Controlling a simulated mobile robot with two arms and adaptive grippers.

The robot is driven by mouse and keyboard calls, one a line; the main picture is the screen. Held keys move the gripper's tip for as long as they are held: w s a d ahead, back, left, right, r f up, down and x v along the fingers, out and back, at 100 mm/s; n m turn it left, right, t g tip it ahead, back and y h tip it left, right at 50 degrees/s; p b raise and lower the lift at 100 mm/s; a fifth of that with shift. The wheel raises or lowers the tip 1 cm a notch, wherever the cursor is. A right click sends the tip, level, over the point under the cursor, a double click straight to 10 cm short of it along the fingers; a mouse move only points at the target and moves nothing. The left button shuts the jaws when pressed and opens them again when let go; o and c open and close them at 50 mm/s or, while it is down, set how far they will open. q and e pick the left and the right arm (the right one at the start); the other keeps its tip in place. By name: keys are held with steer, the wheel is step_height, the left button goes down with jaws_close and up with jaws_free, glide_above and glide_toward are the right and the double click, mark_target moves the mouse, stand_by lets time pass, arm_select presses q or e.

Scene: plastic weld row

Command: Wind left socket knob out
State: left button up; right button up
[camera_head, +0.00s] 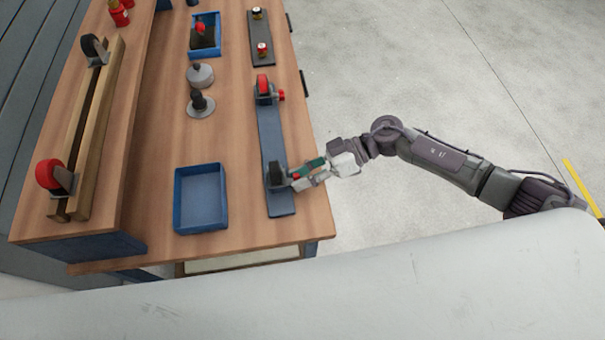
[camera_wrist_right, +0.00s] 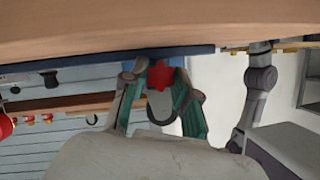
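A long blue-grey plate (camera_head: 270,140) lies along the table's right side and carries two dark sockets. The far socket (camera_head: 264,88) has a red wheel and a red knob (camera_head: 281,95) on its right side. The near socket (camera_head: 275,175) stands at the plate's lower end. My right gripper (camera_head: 297,177) reaches it from the right. In the right wrist view, a red star-shaped knob (camera_wrist_right: 162,76) sits between the fingertips, which appear to close on it from both sides. The knob is mostly hidden by the fingers in the head view. My left gripper is not in view.
An empty blue tray (camera_head: 200,226) stands left of the plate. Beyond it are a grey round stand (camera_head: 201,107) and a second blue tray (camera_head: 212,20). A wooden rail (camera_head: 95,130) runs along the left. The floor right of the table is clear.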

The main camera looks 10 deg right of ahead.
jaws_close()
steer(key=shift+r, duration=0.1)
steer(key=n+t+p, duration=0.1)
steer(key=p, duration=0.1)
steer(key=shift+s+r+n+p, duration=0.1)
steer(key=shift+r+n+p, duration=0.05)
steer(key=shift+n+p, duration=0.25)
steer(key=shift+n+t+p, duration=0.6)
steer(key=shift+n+p, duration=0.05)
steer(key=shift+n, duration=0.05)
steer(key=shift+n+t+p, duration=0.3)
steer(key=shift+n+t, duration=0.3)
steer(key=shift+n, duration=0.1)
